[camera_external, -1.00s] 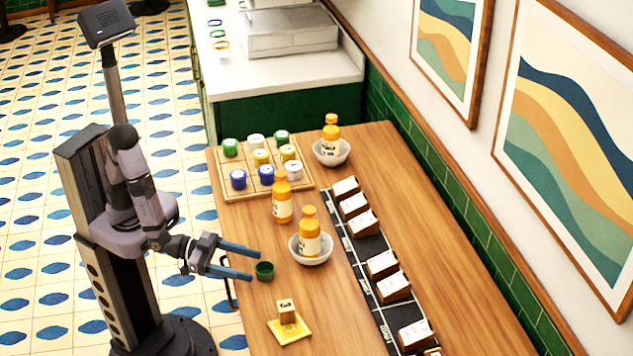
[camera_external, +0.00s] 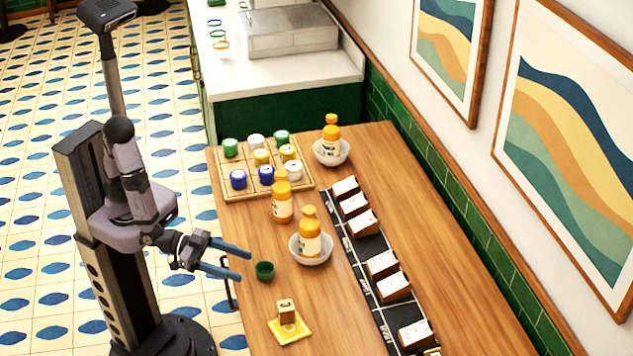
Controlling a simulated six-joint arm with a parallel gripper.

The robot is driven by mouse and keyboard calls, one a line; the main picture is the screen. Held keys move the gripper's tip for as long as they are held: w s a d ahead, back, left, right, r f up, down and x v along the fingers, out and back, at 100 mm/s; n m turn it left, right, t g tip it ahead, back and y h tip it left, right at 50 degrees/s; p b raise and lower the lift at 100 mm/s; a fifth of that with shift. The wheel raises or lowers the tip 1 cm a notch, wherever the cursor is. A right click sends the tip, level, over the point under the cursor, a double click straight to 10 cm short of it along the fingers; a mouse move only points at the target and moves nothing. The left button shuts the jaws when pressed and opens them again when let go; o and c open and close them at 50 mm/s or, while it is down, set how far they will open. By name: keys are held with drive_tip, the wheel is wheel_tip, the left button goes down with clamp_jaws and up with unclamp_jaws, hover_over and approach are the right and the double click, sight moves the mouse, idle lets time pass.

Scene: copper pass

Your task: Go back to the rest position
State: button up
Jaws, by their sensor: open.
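My gripper (camera_external: 245,266) is at the left edge of the wooden table (camera_external: 440,210), its two blue fingers spread apart with nothing between them. The fingers point right, towards a small green cup (camera_external: 265,271) on the table. The fingertips look close to the cup but apart from it. My arm is folded close to its column at the left of the picture.
Near the gripper stand a bottle in a bowl (camera_external: 298,250), another orange bottle (camera_external: 282,205) and a wooden block on a yellow mat (camera_external: 302,332). A tray of cans (camera_external: 205,160) is at the back left. Boxes line a black strip (camera_external: 376,310).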

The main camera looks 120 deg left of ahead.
drive_tip(key=shift+d+r+g+h+p, duration=0.3)
drive_tip(key=shift+d+r+h+p, duration=0.1)
drive_tip(key=shift+h+p, duration=0.1)
drive_tip(key=s+d+r+m+g+h+p, duration=0.1)
drive_tip(key=s+d+m+g+h+p, duration=0.15)
drive_tip(key=d+g+h+p, duration=0.2)
drive_tip(key=s+a+g+p, duration=0.2)
drive_tip(key=s+a+g, duration=0.2)
drive_tip(key=s, duration=0.6)
drive_tip(key=s+a+m+g+p, duration=0.1)
drive_tip(key=s+a+g+p, duration=0.1)
drive_tip(key=s+g, duration=0.4)
drive_tip(key=s+a+y, duration=0.1)
drive_tip(key=s, duration=0.4)
drive_tip(key=shift+a+p, duration=0.35)
drive_tip(key=shift+a, duration=0.05)
